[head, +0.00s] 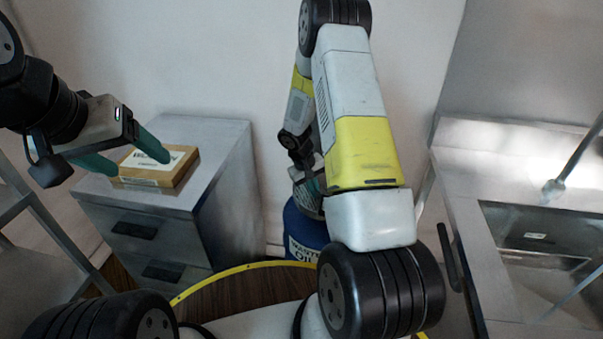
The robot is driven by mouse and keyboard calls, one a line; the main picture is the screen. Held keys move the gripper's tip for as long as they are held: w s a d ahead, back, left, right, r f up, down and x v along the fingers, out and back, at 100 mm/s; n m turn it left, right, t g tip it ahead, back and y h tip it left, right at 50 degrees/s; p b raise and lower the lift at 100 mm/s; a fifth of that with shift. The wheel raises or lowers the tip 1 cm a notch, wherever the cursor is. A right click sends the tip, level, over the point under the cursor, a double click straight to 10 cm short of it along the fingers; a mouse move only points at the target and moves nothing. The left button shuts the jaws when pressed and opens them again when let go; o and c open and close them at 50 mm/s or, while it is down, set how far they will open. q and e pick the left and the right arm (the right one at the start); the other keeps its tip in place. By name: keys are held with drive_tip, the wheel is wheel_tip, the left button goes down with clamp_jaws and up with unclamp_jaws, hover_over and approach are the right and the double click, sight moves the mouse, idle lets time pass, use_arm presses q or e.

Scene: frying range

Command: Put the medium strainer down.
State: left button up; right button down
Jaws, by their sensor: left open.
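What looks like the medium strainer (307,203), a grey mesh shape, shows in the head view just above the blue oil drum, largely hidden behind my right arm. I cannot tell whether it touches the drum. My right gripper (314,184) is at the strainer; only a bit of a teal finger shows, and its grip is hidden. My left gripper (140,165) is open and empty, with its teal fingers spread in front of and above a cardboard box.
The cardboard box (180,168) lies on a grey drawer cabinet (225,150) at left. The blue oil drum (300,232) stands on the floor between the cabinet and a steel sink counter (462,190) at right. A metal rack (35,230) is at far left.

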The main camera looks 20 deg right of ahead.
drive_tip(key=shift+f, duration=0.1)
drive_tip(key=c, duration=1.7)
unclamp_jaws()
drive_tip(key=s+a+r+t+y, duration=0.1)
drive_tip(key=s+a+r, duration=0.1)
drive_tip(key=r, duration=0.9)
drive_tip(key=s+a+r, duration=0.2)
drive_tip(key=s+r, duration=0.1)
drive_tip(key=r, duration=0.9)
drive_tip(key=s+a+r+t+y, duration=0.1)
drive_tip(key=s+a+r, duration=0.1)
drive_tip(key=s+r, duration=0.3)
drive_tip(key=s+a+r+m+t+y, duration=0.1)
drive_tip(key=s+a+r+t+y, duration=0.1)
drive_tip(key=s+r, duration=0.3)
drive_tip(key=s+a+r+t+y, duration=0.1)
drive_tip(key=s+r, duration=0.4)
drive_tip(key=s, duration=0.5)
drive_tip(key=shift+s+a+r+t, duration=0.3)
drive_tip(key=shift+s+a+r, duration=0.1)
drive_tip(key=shift+a, duration=0.25)
